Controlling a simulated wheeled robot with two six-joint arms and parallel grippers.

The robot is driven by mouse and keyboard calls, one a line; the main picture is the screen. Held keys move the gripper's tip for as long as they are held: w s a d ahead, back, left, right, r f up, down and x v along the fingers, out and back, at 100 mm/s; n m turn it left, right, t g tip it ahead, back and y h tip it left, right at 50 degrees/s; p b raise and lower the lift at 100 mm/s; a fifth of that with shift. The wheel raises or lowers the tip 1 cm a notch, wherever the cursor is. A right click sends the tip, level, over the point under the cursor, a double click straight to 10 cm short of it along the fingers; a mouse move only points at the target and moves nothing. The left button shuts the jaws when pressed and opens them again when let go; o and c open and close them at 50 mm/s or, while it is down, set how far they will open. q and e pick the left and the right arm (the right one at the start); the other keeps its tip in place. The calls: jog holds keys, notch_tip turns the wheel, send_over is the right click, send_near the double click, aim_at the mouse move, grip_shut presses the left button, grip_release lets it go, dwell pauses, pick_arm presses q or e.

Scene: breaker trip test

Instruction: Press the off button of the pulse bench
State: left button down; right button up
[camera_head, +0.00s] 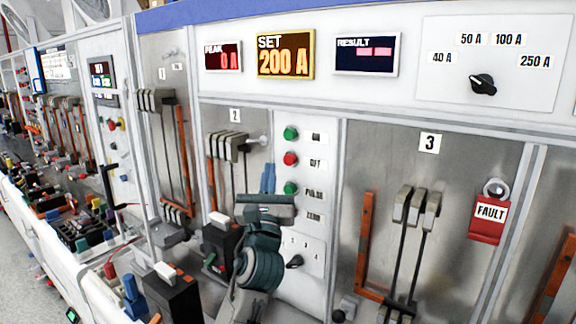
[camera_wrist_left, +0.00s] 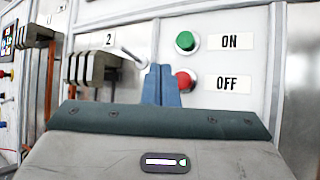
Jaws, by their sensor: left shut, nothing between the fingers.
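The off button (camera_head: 290,159) is a red round button on the white panel, beside the label OFF and below the green ON button (camera_head: 290,133). In the left wrist view the off button (camera_wrist_left: 187,80) is partly covered on its left side by my blue fingertips. My left gripper (camera_head: 268,178) is shut and empty, its fingers pointing up just left of and slightly below the off button. In the left wrist view the left gripper (camera_wrist_left: 161,84) stands in front of the panel; I cannot tell whether it touches the button. My right gripper is not in view.
A green PULSE button (camera_head: 290,188) sits below the off button, and a rotary knob (camera_head: 295,262) lower down. The displays above include SET (camera_head: 286,54) at 200 A. Bay 2 breaker poles (camera_head: 228,146) stand left of the buttons. A red FAULT tag (camera_head: 488,220) hangs at right.

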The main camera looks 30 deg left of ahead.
aim_at(289, 160)
pick_arm(q)
jog(key=w, duration=0.3)
jog(key=shift+w+d, duration=0.1)
jog(key=shift+w, duration=0.1)
dwell(0.4)
dwell(0.8)
dwell(0.6)
jog(key=shift+w, duration=0.15)
jog(key=shift+w+p, duration=0.3)
